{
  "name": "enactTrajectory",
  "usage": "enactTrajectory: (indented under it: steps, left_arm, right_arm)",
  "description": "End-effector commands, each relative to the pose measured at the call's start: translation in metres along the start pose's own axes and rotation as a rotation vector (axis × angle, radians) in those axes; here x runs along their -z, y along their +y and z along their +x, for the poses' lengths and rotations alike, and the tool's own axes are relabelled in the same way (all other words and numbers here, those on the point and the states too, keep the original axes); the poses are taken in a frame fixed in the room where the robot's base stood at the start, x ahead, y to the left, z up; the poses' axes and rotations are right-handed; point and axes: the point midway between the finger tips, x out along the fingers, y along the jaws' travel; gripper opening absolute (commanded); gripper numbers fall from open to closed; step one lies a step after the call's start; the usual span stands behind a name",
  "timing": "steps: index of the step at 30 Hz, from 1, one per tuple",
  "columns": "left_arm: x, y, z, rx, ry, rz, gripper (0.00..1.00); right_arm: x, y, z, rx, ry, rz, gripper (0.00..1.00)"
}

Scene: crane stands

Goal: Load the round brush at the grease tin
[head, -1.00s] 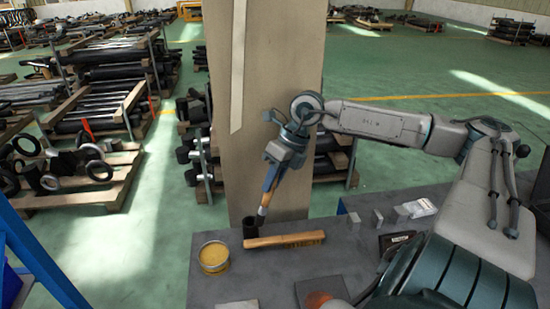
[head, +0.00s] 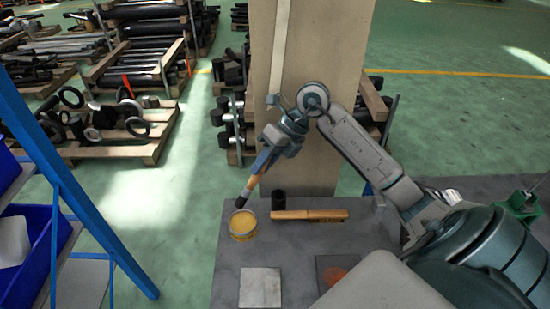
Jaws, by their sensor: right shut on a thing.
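The round brush (head: 250,187) has a wooden handle and a dark tip. My right gripper (head: 267,158) is shut on its handle and holds it tilted, tip down and to the left. The grease tin (head: 242,225) is a round, open tin with yellow grease, at the left edge of the grey table. The brush tip is just above the tin's far rim in the picture; whether it touches cannot be told. My left gripper is not in view.
A black cup (head: 278,200) stands behind a wooden-handled tool (head: 310,215) right of the tin. A light metal plate (head: 260,287) and a dark plate with an orange patch (head: 338,271) lie nearer. A blue rack (head: 75,190) with bins stands left.

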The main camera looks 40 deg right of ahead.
Motion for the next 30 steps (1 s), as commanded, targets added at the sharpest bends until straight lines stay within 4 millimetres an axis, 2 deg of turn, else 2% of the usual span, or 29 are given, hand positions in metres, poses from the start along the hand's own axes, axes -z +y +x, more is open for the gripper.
enactTrajectory:
  steps: [8, 21, 30]
  left_arm:
    - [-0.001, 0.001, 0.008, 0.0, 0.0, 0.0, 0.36]
    - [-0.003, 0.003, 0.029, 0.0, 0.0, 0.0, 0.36]
    - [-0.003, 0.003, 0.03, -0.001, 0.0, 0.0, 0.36]
  right_arm:
    - [0.003, -0.007, 0.012, -0.001, 0.0, 0.002, 0.0]
    - [0.013, -0.03, 0.046, -0.001, -0.001, 0.001, 0.0]
    - [0.014, -0.032, 0.048, -0.001, -0.001, 0.0, 0.0]
